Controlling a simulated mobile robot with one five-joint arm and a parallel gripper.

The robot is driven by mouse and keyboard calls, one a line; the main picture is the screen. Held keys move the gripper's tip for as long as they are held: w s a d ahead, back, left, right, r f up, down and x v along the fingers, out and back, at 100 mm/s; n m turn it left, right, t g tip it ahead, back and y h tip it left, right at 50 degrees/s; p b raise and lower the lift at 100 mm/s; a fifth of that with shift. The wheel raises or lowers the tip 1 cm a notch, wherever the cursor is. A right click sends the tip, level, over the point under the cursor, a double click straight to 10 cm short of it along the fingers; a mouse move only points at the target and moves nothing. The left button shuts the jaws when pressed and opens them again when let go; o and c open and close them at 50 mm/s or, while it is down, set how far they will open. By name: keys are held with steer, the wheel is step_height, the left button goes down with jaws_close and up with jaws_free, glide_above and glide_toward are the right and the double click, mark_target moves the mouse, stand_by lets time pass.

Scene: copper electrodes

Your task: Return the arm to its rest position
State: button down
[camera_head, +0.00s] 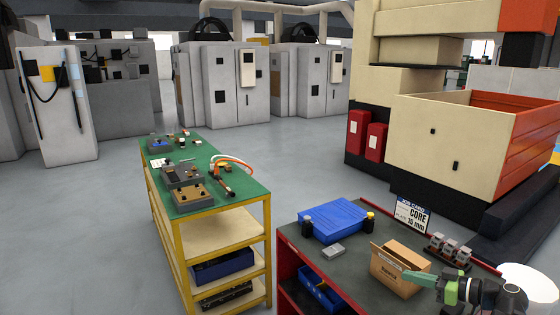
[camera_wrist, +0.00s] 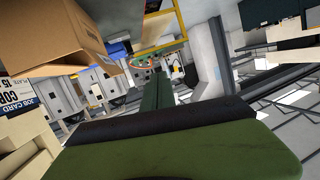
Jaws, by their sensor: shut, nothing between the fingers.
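My gripper (camera_head: 410,276) has green fingers and is at the lower right in the head view. It points left, and its tips overlap the front of the open cardboard box (camera_head: 396,281); I cannot tell whether they touch it. The fingers are shut with nothing between them. In the wrist view my gripper (camera_wrist: 155,80) reaches up the middle from the bottom edge, and the cardboard box (camera_wrist: 60,35) is at the upper left. My arm runs to the right in the head view, partly cut off by the frame.
The dark-topped red bench (camera_head: 352,262) holds a blue bin (camera_head: 334,220), a small grey block (camera_head: 332,251), a job card (camera_head: 412,215) and grey metal blocks (camera_head: 448,247). A green-topped yellow cart (camera_head: 236,190) stands to the left. Open grey floor lies beyond.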

steer(key=a+f+n+g+h, duration=0.1)
steer(key=a+f+g, duration=0.25)
steer(key=a, duration=0.65)
steer(key=s+a+f+n+g+h, duration=0.1)
steer(key=a+f+g, duration=0.25)
steer(key=a, duration=0.65)
steer(key=a+f+n+g+h, duration=0.15)
steer(key=a+f, duration=0.25)
steer(key=a, duration=0.6)
steer(key=s+a+f+m+g+h, duration=0.1)
steer(key=s+f+m+g+h, duration=0.1)
steer(key=s+f+m+h, duration=0.15)
steer(key=d+f+m+h, duration=0.2)
steer(key=d+m+h, duration=0.1)
steer(key=d+m, duration=0.4)
steer(key=shift+s+d+f+m+h+p, duration=0.2)
steer(key=shift+s+d+m+h+p, duration=0.2)
steer(key=shift+m, duration=0.1)
steer(key=c, duration=2.1)
jaws_free()
